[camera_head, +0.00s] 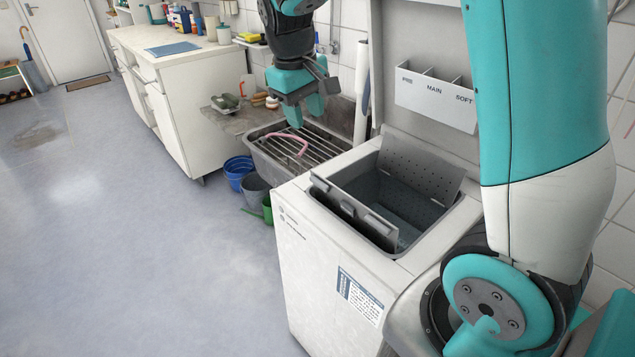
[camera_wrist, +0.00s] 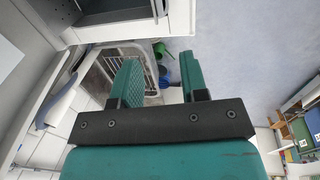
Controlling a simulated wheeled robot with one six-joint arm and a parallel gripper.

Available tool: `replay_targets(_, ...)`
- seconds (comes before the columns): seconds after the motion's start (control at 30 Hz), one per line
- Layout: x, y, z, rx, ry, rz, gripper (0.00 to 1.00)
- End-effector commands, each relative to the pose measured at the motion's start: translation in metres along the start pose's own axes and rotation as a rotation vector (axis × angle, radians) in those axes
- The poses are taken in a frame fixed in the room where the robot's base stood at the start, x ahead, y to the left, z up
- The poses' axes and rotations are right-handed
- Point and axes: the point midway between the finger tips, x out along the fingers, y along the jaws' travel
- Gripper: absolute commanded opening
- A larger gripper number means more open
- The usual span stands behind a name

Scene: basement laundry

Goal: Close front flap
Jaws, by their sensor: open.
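The top-loading washing machine (camera_head: 325,262) stands in the middle of the head view with its lid (camera_head: 427,40) raised. Inside the opening, the front flap (camera_head: 352,212) is a grey panel standing up and leaning toward the machine's front edge. The perforated rear flap (camera_head: 420,165) stands up at the back, leaning toward the lid. The drum opening between them is uncovered. My gripper (camera_head: 307,113) is open and empty, above and behind-left of the machine over the sink. In the wrist view, its fingers (camera_wrist: 162,78) point toward the sink and buckets, touching nothing.
A sink with a grate (camera_head: 290,150) and pink hose adjoins the machine's left side. Blue (camera_head: 238,172), grey and green containers stand on the floor there. A white pole (camera_head: 362,95) stands near the wall. The floor (camera_head: 130,230) at left is clear.

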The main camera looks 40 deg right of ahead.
Motion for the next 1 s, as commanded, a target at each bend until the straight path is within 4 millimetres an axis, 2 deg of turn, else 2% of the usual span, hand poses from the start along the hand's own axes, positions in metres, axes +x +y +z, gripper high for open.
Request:
replay_targets(0.17,0.016,0.003,-0.001,0.008,-0.008,0.007,0.4)
replay_targets(0.27,0.035,0.003,-0.001,0.008,-0.009,0.006,0.4)
replay_targets(0.6,0.113,0.002,0.0,0.006,-0.01,0.004,0.4)
replay_targets(0.8,0.151,0.003,0.0,0.008,-0.007,0.005,0.4)
replay_targets(1.0,0.17,0.003,-0.001,0.007,-0.004,0.004,0.4)
